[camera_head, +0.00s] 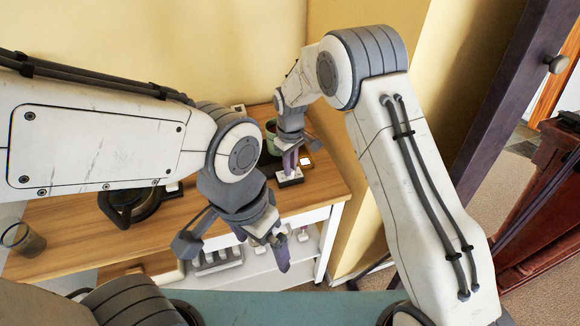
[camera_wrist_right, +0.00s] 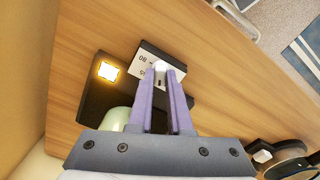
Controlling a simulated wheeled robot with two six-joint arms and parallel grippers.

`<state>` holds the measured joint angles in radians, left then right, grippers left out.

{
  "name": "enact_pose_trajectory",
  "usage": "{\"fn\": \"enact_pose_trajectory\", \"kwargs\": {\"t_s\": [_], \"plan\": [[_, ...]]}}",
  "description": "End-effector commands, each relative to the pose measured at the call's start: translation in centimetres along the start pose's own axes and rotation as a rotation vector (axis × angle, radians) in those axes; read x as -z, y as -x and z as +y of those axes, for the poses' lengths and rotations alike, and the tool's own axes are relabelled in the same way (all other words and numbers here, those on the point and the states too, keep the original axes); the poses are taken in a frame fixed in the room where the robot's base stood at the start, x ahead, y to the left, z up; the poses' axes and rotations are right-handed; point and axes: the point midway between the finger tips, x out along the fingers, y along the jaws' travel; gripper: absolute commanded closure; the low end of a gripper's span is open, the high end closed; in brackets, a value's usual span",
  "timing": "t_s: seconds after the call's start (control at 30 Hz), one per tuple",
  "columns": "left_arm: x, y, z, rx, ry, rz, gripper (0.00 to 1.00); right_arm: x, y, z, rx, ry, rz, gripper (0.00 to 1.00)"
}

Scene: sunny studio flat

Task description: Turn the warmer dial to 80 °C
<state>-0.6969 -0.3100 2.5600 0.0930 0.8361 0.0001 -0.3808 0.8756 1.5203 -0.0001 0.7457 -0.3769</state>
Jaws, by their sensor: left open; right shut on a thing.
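The warmer is a dark plate (camera_wrist_right: 92,100) with a lit, glowing square (camera_wrist_right: 108,71) and a white dial panel (camera_wrist_right: 147,52) bearing printed numbers, one of which looks like 80. Its panel also shows in the head view (camera_head: 291,181). My right gripper (camera_wrist_right: 159,76) is shut on the pale dial knob (camera_wrist_right: 158,66), fingers pointing down at the panel. The knob's pointer is mostly hidden by the fingers, so its setting cannot be read. A green mug (camera_head: 271,135) stands at the warmer, partly behind the gripper in the wrist view. My left gripper (camera_head: 236,252) is open and empty, in front of the counter.
The wooden counter (camera_head: 60,222) also holds a dark round pan or kettle (camera_head: 135,203) and a clear glass (camera_head: 22,239) at the left. A lower shelf carries a grey rack (camera_head: 215,262). The wall is close behind. Bare wood lies beside the warmer.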

Motion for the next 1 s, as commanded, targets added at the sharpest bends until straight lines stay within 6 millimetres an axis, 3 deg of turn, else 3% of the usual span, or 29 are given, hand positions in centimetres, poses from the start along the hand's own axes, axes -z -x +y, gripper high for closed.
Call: {"fn": "enact_pose_trajectory", "kwargs": {"t_s": [1.0], "plan": [[-0.05,-0.85,-0.06,0.000,0.000,0.000,0.00,0.00,0.07,0.01,0.000,-0.967,0.000,1.00]]}}
